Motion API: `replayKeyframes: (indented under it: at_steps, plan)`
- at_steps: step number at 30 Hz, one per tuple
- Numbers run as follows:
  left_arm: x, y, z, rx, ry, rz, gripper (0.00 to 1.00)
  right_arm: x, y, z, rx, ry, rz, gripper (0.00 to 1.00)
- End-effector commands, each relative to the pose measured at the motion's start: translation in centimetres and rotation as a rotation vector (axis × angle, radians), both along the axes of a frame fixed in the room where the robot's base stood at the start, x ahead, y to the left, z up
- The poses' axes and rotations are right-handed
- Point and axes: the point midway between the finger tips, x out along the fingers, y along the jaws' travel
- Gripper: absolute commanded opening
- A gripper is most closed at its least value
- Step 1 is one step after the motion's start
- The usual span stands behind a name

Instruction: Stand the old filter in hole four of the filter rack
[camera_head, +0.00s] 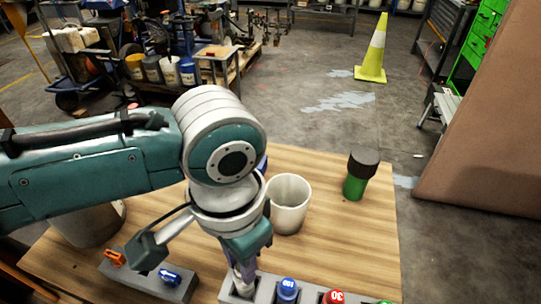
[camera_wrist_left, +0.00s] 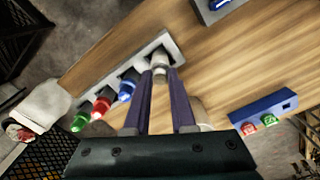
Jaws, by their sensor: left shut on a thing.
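My left gripper (camera_head: 242,277) reaches down over the grey filter rack (camera_head: 265,290) at the front edge of the table. In the left wrist view its two purple fingers (camera_wrist_left: 161,70) are closed on a pale grey filter (camera_wrist_left: 159,62). That filter is upright at the end hole of the rack; how deep it sits is hidden. Beside it in the rack stand a blue-topped filter (camera_head: 287,289), a red-topped filter (camera_head: 334,297) and a green-topped filter (camera_wrist_left: 82,120). My right gripper is not in view.
A grey block (camera_head: 145,285) with an orange and a blue piece lies left of the rack. A pale cup (camera_head: 289,203) and a green cylinder with a black cap (camera_head: 357,180) stand behind it. A blue block (camera_wrist_left: 262,108) shows in the wrist view. The table's right side is mostly clear.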

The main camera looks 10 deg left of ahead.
Motion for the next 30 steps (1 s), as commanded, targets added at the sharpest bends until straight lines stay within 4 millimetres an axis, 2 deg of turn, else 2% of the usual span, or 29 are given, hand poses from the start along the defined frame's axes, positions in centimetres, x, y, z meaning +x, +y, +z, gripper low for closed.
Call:
replayKeyframes:
  at_steps: [14, 30]
  plan:
    - [0.0, 0.0, -0.1, 0.000, 0.000, 0.000, 0.00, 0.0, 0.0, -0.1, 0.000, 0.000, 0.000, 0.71]
    - [0.0, 0.0, -1.4, 0.001, 0.000, 0.000, 0.00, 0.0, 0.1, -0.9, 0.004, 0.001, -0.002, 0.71]
